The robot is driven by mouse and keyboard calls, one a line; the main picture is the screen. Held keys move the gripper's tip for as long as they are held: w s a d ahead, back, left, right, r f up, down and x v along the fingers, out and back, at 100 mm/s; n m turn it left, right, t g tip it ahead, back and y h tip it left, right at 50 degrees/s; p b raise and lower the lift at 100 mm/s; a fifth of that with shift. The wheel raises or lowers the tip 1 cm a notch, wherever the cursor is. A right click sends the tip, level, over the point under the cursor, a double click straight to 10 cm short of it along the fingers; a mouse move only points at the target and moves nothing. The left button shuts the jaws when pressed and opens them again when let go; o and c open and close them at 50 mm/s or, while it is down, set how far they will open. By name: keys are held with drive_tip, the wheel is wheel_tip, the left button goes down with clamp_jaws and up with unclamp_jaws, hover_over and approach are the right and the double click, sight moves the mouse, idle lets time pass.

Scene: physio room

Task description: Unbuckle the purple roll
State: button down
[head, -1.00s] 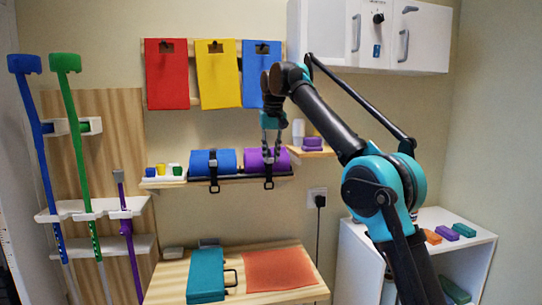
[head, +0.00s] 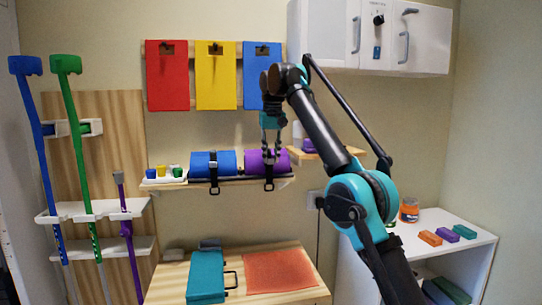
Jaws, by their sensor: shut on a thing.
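The purple roll (head: 254,161) lies on the wall shelf at the right of a blue roll (head: 212,163). A black strap with a buckle (head: 269,186) goes around the purple roll and its end hangs below the shelf front. My gripper (head: 270,154) points down in front of the purple roll, with its fingers shut on the strap near the top of the roll. The fingers cover part of the strap and roll, so the exact grip is hard to see. The blue roll has its own black strap (head: 214,172).
A corner shelf (head: 335,154) is close at the right, partly behind my arm. A table with a teal case (head: 206,275) stands below. Hanging boards (head: 215,80) are above.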

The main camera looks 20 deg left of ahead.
drive_tip(key=c, duration=1.3)
unclamp_jaws()
drive_tip(key=shift+s+d+f+t+y, duration=0.1)
drive_tip(key=shift+s+f+t+y, duration=0.15)
drive_tip(key=shift+t, duration=0.25)
drive_tip(key=shift+s+d+f+t+y, duration=0.15)
drive_tip(key=shift+f+t+y, duration=0.15)
drive_tip(key=shift+t+y, duration=0.45)
drive_tip(key=t, duration=0.1)
drive_tip(key=f+t+y, duration=0.1)
drive_tip(key=t, duration=0.1)
drive_tip(key=shift+s+d+f+t+y, duration=0.1)
drive_tip(key=shift+s+f+t+y, duration=0.15)
drive_tip(key=shift+y, duration=0.15)
drive_tip(key=f+t+y, duration=0.1)
drive_tip(key=t+y, duration=0.1)
drive_tip(key=t, duration=0.1)
drive_tip(key=shift+f+t, duration=0.3)
drive_tip(key=shift+f, duration=0.05)
drive_tip(key=shift+w+f+t+y, duration=0.15)
drive_tip(key=shift+f+t+y, duration=0.15)
drive_tip(key=shift+t+y, duration=0.35)
drive_tip(key=shift+w+f+t+y, duration=0.2)
drive_tip(key=shift+t+y, duration=0.25)
drive_tip(key=shift+t, duration=0.4)
drive_tip(key=shift+w+a+f+t+y, duration=0.1)
drive_tip(key=shift+a+f+t+y, duration=0.2)
drive_tip(key=shift+t, duration=0.2)
